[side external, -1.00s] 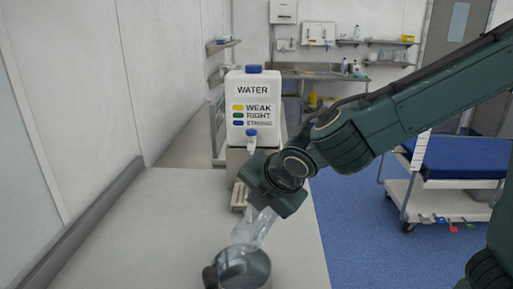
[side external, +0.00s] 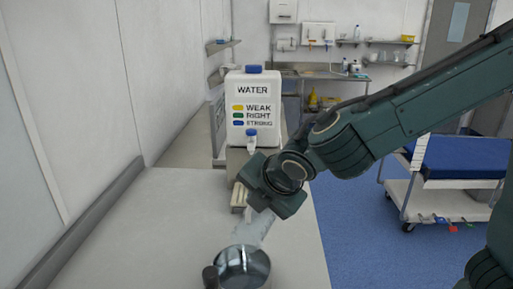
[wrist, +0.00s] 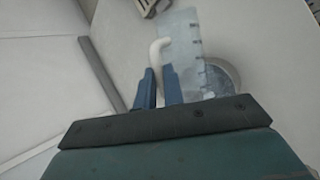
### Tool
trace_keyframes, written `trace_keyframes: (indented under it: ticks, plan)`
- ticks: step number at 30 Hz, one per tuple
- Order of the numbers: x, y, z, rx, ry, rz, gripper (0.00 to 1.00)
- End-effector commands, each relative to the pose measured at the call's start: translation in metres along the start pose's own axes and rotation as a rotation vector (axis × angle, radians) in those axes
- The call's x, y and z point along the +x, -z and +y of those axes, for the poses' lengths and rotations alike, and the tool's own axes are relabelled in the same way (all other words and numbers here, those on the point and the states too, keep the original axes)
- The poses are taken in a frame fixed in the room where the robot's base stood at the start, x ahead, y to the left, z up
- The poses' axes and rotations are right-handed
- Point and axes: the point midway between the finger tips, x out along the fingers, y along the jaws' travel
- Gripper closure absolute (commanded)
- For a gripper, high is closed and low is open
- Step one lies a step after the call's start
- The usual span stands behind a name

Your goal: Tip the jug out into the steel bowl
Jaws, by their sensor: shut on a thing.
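My gripper (wrist: 160,88) is shut on the white handle (wrist: 157,50) of a clear jug, its blue fingers on either side of it. The jug (wrist: 183,45) has measuring marks and is tilted in the side view (side external: 257,226), slanting down to the left from my gripper (side external: 268,207). The steel bowl (side external: 243,268) stands on the counter just below the jug's lower end. The bowl's rim (wrist: 236,72) shows partly behind the jug in the wrist view. I cannot tell whether liquid is in the jug or running out.
A white water container (side external: 252,105) with a blue cap and tap stands farther back on the counter (side external: 140,230). A small dark object (side external: 210,277) is at the bowl's left. The wall bounds the counter's left; a trolley (side external: 450,190) stands on the blue floor at right.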

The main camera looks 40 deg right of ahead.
Motion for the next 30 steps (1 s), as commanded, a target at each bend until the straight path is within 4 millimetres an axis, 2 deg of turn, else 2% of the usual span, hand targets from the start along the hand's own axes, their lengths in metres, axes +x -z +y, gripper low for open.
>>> trace_keyframes:
  ticks: [1, 11, 30]
  plan:
    - [0.002, -0.005, 0.0, 0.02, 0.005, 0.019, 1.0]
    - [0.014, -0.015, -0.005, 0.096, 0.041, 0.149, 1.0]
    - [0.015, -0.015, -0.005, 0.097, 0.042, 0.155, 1.0]
